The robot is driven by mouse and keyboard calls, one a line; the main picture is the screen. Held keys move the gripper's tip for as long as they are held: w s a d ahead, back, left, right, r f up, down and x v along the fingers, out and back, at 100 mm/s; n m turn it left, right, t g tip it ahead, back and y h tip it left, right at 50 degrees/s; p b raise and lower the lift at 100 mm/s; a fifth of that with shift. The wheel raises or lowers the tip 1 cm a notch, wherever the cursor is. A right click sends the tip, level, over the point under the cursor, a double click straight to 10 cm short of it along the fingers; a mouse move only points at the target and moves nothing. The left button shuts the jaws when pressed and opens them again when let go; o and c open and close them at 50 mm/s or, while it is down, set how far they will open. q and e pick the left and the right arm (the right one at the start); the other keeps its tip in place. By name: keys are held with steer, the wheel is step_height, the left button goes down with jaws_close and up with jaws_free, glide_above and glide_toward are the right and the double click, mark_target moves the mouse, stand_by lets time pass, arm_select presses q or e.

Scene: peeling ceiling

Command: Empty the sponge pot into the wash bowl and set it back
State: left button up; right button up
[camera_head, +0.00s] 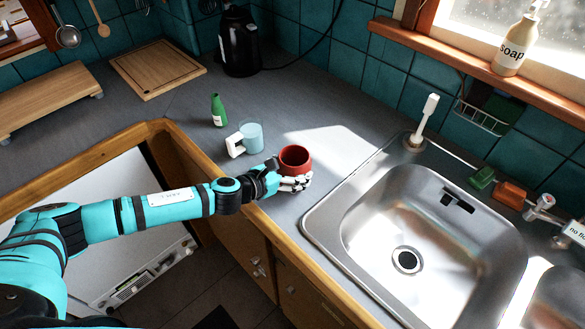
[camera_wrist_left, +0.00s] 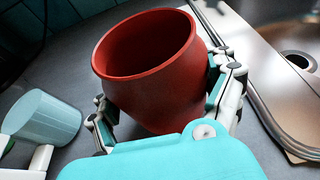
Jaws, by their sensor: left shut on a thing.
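The red pot (camera_head: 296,158) is on the grey counter, left of the sink. It is upright, and I cannot tell whether it touches the counter. In the left wrist view the red pot (camera_wrist_left: 150,75) shows its open mouth; the visible inner wall is bare and the bottom is hidden. My left gripper (camera_head: 290,180) is shut around the pot's side, with its fingers (camera_wrist_left: 170,105) on either side of the body. My right gripper is not in view.
A pale blue mug (camera_head: 250,135) and a green bottle (camera_head: 218,112) stand left of the pot. A green sponge (camera_head: 482,178) and an orange block (camera_head: 510,195) lie behind the basin, near a white brush (camera_head: 425,118) and the tap (camera_head: 540,206). A black kettle (camera_head: 238,42) stands at the back.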

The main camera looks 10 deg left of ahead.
arm_select(q)
steer(key=shift+f+b, duration=0.4)
steer(key=shift+f, duration=0.2)
stand_by(0.3)
steer(key=o, duration=1.6)
steer(key=shift+s, duration=0.1)
steer(key=shift+s+a+r+p, duration=0.25)
steer(key=shift+s+a+p, duration=0.1)
steer(key=shift+s+p, duration=0.05)
steer(key=p+v, duration=0.1)
steer(key=v, duration=0.2)
steer(key=shift+s+a+r, duration=0.15)
steer(key=shift+s, duration=0.1)
steer(key=shift+p+v, duration=0.45)
steer(key=shift+v, duration=1.7)
